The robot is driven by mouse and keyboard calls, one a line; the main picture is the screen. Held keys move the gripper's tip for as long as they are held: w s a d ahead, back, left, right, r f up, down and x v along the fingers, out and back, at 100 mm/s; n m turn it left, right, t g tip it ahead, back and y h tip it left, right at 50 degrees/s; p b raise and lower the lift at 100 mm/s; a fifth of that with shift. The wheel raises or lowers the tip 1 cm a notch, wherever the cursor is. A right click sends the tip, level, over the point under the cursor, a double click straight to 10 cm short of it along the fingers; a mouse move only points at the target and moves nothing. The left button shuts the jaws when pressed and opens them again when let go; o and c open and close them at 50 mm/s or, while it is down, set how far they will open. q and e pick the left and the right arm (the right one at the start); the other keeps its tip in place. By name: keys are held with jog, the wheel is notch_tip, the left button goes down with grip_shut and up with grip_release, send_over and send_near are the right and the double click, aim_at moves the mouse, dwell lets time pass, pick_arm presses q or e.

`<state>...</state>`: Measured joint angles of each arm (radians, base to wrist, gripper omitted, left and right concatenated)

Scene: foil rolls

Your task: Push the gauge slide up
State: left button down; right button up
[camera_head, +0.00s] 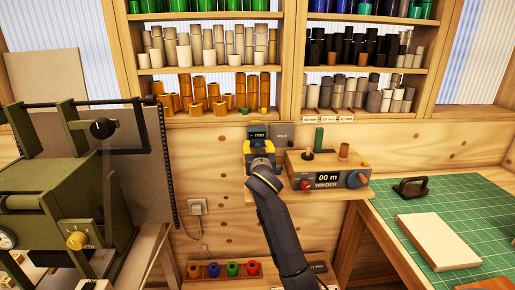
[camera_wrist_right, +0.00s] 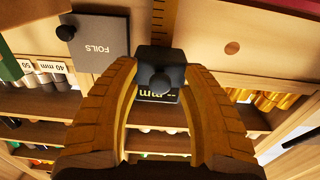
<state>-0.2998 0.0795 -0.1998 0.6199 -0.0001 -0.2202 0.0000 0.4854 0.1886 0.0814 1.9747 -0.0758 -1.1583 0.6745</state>
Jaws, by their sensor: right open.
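The gauge is a small dark unit on the wooden back wall, just above my right gripper in the head view. Its dark slide block with a round knob (camera_wrist_right: 160,80) shows in the right wrist view, with a lit "mm" readout (camera_wrist_right: 157,96) beside it. A ruled scale strip (camera_wrist_right: 158,22) runs along the wood there. The gauge's dark face (camera_head: 258,131) also shows in the head view. My right gripper (camera_head: 259,150) is open, its yellow fingers on either side of the slide block. I cannot tell if they touch it. My left gripper is not in view.
A dark "FOILS" plate (camera_wrist_right: 101,45) is close beside the gauge. The winder box (camera_head: 328,172) with knobs and a green post stands right of my gripper. Shelves of rolls (camera_head: 215,98) are above. A green machine (camera_head: 70,190) fills the left.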

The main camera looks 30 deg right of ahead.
jog(key=shift+c, duration=0.4)
grip_shut()
dwell(0.4)
